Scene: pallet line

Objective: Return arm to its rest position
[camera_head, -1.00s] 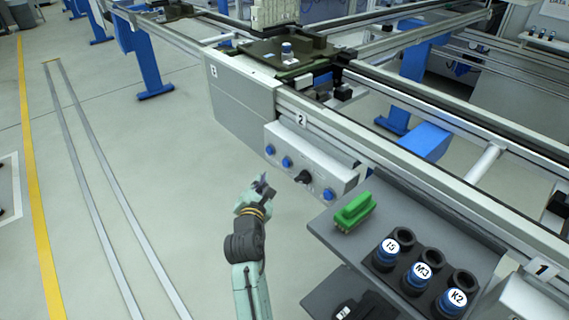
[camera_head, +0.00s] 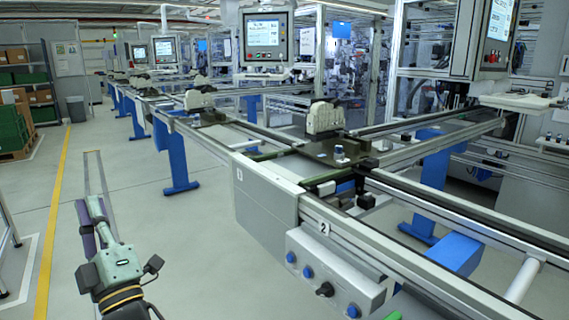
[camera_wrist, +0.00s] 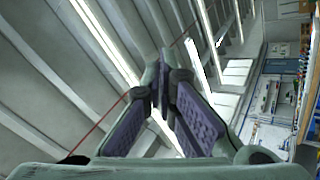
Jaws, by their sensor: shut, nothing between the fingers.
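My gripper (camera_head: 88,222) is at the lower left in the head view, pointing up, over the open floor and left of the conveyor line. It is apart from everything around it. In the wrist view, my gripper's purple-padded fingers (camera_wrist: 162,82) meet at their tips with nothing between them. The wrist view looks up towards ceiling beams and lights, with part of the hall tilted at the right.
The conveyor frame (camera_head: 268,198) with a blue-button control box (camera_head: 333,273) stands right of my arm. A black carrier plate (camera_head: 330,152) sits on the line. Monitors (camera_head: 265,35) hang behind. A yellow floor line (camera_head: 56,205) runs at left; the floor between is clear.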

